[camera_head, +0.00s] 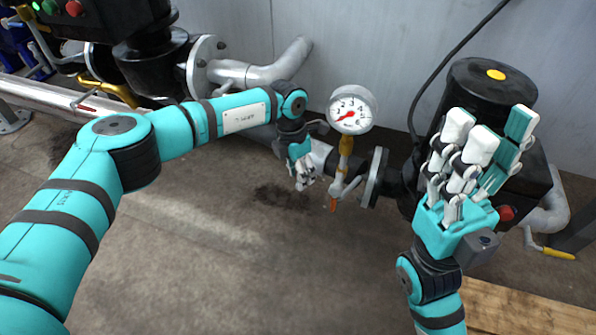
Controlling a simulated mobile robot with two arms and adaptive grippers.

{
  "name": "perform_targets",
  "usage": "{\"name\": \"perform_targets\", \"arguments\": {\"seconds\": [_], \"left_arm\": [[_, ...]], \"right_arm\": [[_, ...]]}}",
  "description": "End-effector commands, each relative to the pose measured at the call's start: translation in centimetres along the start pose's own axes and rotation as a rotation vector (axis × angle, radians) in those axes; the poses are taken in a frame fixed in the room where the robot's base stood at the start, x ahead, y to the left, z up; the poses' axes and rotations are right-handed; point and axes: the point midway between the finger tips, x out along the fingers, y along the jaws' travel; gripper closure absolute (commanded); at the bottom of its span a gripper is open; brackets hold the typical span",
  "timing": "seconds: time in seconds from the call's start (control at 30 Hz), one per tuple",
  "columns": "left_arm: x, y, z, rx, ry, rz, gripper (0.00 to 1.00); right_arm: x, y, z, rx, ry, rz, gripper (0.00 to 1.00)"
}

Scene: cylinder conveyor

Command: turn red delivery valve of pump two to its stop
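A black pump (490,88) with a yellow dot on top stands at the right; I cannot read a number on it. A pipe with a round flange (375,177) leads left from it, under a pressure gauge (352,109) with a red needle. A small orange-red handle end (333,206) hangs below the gauge's yellow stem. My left gripper (303,178) is just left of this handle, apart from it, pointing down; its finger opening is too small to tell. My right gripper (484,138) is raised in front of the pump, fingers extended and open, hiding part of it.
A second black pump (150,62) with pipes and a yellow lever (108,92) stands at the back left. Another yellow lever (558,253) is at the right edge. A wooden board (530,308) lies at the bottom right. The floor in the middle is clear, with a dark stain.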

Motion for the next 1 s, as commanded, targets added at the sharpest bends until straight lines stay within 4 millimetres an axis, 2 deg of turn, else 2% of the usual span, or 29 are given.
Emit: {"name": "perform_targets", "arguments": {"seconds": [0.27,0.37,0.7,0.83,1.0], "left_arm": [[-0.8,0.2,0.0,-0.002,-0.003,0.004,0.61],[-2.3,0.2,0.1,-0.002,-0.005,0.004,0.61],[-9.3,0.1,0.0,-0.002,-0.003,0.004,0.61],[-11.0,0.1,0.0,-0.001,-0.001,0.003,0.61],[-12.0,0.0,0.0,-0.001,-0.001,0.002,0.61]], "right_arm": [[0.0,0.0,0.0,-0.001,0.0,0.001,0.61],[0.0,0.0,0.0,-0.001,0.0,0.001,0.61],[0.0,0.0,0.0,0.0,0.0,0.003,0.61],[0.0,0.0,0.0,0.0,0.0,0.003,0.61],[0.0,0.0,0.0,0.0,0.0,0.003,0.61]]}}
